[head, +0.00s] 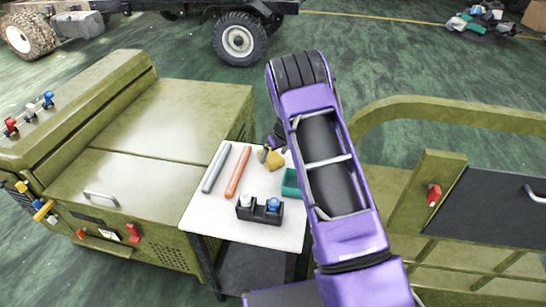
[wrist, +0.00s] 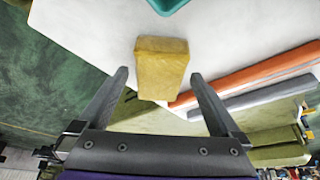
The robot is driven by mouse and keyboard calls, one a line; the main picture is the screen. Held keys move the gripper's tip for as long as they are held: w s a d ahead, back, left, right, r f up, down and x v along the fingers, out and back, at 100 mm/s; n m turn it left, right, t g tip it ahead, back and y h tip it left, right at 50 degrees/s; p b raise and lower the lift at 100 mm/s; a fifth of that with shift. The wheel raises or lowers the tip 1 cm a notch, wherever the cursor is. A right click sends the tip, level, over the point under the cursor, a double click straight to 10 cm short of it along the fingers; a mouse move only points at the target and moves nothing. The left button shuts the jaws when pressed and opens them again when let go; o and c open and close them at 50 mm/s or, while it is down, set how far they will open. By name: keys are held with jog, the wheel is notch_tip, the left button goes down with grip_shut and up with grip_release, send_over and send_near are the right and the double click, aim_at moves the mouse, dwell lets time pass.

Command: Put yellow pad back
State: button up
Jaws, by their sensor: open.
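The yellow pad (head: 274,160), a small mustard block, lies on the white tabletop (head: 225,215) near its far edge. In the wrist view the yellow pad (wrist: 161,66) shows between the two fingertips, with a gap on each side. My gripper (head: 264,154) is open and empty, at the far edge of the table beside the pad. In the wrist view my gripper (wrist: 159,76) has both dark fingers spread. I cannot tell how far the fingertips are above the tabletop. A teal bin (head: 291,184) stands close to the pad, partly hidden by my arm.
An orange bar (head: 238,171) and a grey bar (head: 216,168) lie left of the pad. A black holder (head: 258,212) with a white-topped and a blue-topped item stands at the front. Olive cabinets (head: 150,190) flank the table on the left.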

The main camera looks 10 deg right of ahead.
jog(key=v, duration=1)
jog(key=shift+r, duration=0.15)
